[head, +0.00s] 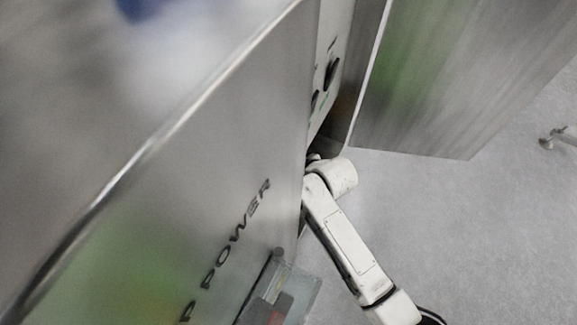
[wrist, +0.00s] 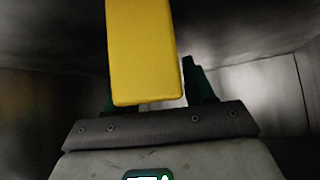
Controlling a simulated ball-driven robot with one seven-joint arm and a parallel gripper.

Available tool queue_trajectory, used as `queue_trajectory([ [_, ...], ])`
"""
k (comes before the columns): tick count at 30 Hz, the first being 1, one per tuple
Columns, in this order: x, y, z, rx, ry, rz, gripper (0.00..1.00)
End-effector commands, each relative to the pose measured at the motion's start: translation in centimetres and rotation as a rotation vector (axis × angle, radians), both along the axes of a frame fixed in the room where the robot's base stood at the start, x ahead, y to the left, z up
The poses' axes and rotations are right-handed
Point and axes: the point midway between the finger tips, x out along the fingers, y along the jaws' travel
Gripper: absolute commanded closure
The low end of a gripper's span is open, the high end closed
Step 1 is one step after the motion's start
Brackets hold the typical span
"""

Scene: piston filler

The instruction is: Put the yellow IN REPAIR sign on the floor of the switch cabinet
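The yellow IN REPAIR sign (wrist: 142,55) shows in the wrist view as a plain yellow slab. It runs from the top edge down to just above the palm; no lettering is visible. My gripper's (wrist: 155,85) dark green fingers stand apart. The sign covers most of the left finger, and the right finger shows beside its right edge. Whether the fingers clamp it is hidden. In the head view my white arm reaches into the switch cabinet (head: 330,60) behind the large panel; gripper and sign are hidden there.
A steel panel lettered POWER (head: 215,150) fills the left of the head view, close to my arm. An open metal door (head: 450,75) stands at the upper right. Grey floor (head: 470,240) is clear at the lower right. Metal walls (wrist: 265,95) surround my gripper.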

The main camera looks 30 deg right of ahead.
Motion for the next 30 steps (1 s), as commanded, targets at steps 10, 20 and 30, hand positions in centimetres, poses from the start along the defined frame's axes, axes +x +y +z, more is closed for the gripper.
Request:
queue_trajectory([
  [10, 0.0, 0.0, 0.0, 0.000, 0.000, 0.000, 0.32],
  [20, -2.3, -0.6, 2.9, -0.001, 0.000, -0.001, 0.32],
  [30, -6.8, -1.7, 7.5, -0.001, 0.000, -0.001, 0.32],
])
